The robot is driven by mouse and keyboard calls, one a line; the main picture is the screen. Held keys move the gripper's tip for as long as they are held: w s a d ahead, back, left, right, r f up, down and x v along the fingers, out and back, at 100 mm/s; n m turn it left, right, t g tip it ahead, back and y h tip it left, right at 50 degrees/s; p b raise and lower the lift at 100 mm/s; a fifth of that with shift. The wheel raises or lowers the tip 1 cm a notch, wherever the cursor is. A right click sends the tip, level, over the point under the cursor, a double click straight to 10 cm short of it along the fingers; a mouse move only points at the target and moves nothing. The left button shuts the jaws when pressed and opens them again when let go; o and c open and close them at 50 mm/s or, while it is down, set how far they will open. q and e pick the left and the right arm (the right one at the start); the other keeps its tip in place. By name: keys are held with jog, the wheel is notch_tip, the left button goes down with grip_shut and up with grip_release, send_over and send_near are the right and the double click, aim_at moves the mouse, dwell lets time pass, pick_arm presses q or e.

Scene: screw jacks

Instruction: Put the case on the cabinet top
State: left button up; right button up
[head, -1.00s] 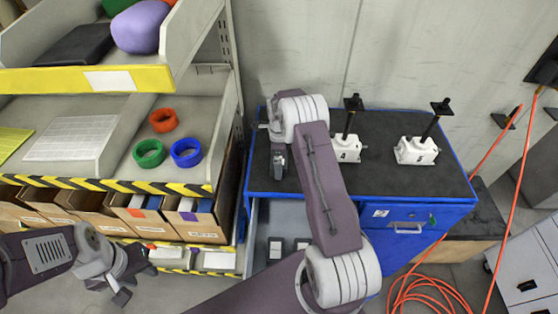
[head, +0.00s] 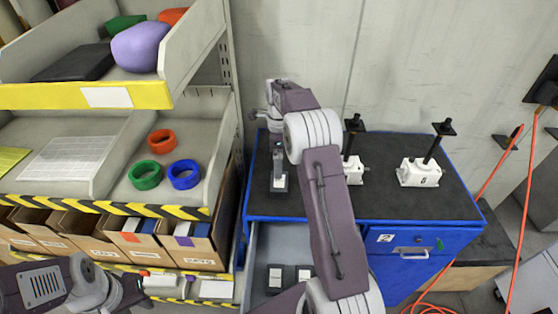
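A small dark case (head: 279,184) with a white label is at the left part of the dark cabinet top (head: 390,195). My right gripper (head: 278,163) is directly over the case's back part, its fingers pointing down. I cannot tell whether the fingers still grip the case, or whether its underside rests fully on the top. My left gripper (head: 132,291) is open and empty at the lower left, in front of the shelf.
Two white screw jacks (head: 420,172) stand on the cabinet top, one partly behind my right arm. The open drawer (head: 262,245) below holds two similar dark, labelled pieces (head: 274,278). A shelf (head: 85,97) with bins stands left. Orange cable hangs right.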

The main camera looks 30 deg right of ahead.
jog(key=s+a+f+n, duration=0.1)
jog(key=s+a+n, duration=0.3)
jog(key=s+n, duration=0.3)
jog(key=s+a+f+n, duration=0.1)
jog(key=s+a+n, duration=0.4)
jog(key=s+n, duration=0.3)
jog(key=s+a+f+n+t, duration=0.1)
jog(key=s+a+f+n, duration=0.1)
jog(key=s+a+n, duration=0.3)
jog(key=s+n, duration=0.3)
jog(key=n, duration=0.1)
